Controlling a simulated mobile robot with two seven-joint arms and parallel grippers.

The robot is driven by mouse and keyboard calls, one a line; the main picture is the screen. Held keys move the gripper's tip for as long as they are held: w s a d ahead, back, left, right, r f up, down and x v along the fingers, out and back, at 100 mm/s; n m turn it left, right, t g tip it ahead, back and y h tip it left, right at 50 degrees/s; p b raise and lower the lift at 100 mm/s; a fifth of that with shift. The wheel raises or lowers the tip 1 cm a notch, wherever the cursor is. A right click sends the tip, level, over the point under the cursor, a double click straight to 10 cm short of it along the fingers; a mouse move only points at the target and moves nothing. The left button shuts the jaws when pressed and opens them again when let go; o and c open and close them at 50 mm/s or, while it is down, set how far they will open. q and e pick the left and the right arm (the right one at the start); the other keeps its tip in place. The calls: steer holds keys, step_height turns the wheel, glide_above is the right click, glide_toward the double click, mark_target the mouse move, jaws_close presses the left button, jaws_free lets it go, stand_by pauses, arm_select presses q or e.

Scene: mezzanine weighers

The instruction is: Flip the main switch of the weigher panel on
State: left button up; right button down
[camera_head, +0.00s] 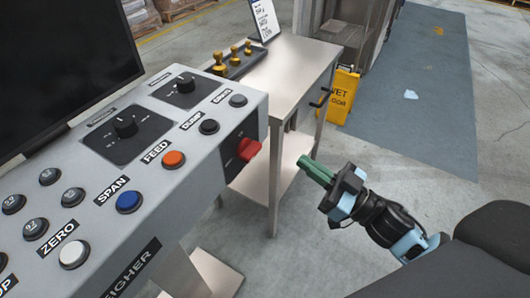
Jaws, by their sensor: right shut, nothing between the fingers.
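The weigher panel (188,112) is a pale grey console on the left with labelled buttons and two black dials. The red main switch (248,149) sits on a dark plate on the panel's right end face. Its handle points out to the right; I cannot tell from this whether it is on or off. My right gripper (312,167) has green fingertips, is shut and empty, and is to the right of the switch, apart from it, pointing left towards it. My left gripper is not in view.
A black screen (62,55) stands behind the panel. A steel table (290,62) beyond it holds brass weights (234,52) and a sign (264,20). A yellow wet-floor sign (342,96) stands near a blue-grey floor strip (420,90). The air between gripper and switch looks clear.

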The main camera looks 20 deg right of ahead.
steer(key=shift+w+a+r+n+y, duration=0.1)
steer(key=shift+a+r+n+y, duration=0.1)
steer(key=shift+r+n+y, duration=0.35)
steer(key=shift+r, duration=0.1)
step_height(320, 180, up, 4)
steer(key=p, duration=0.2)
glide_above(249, 151)
steer(key=s+d, duration=0.1)
steer(key=d, duration=0.3)
step_height(249, 151, down, 4)
steer(key=shift+a+r+m+b, duration=0.1)
steer(key=shift+r+m+b, duration=0.15)
steer(key=shift+b, duration=0.25)
steer(key=shift+s+f, duration=0.1)
steer(key=shift+f, duration=0.55)
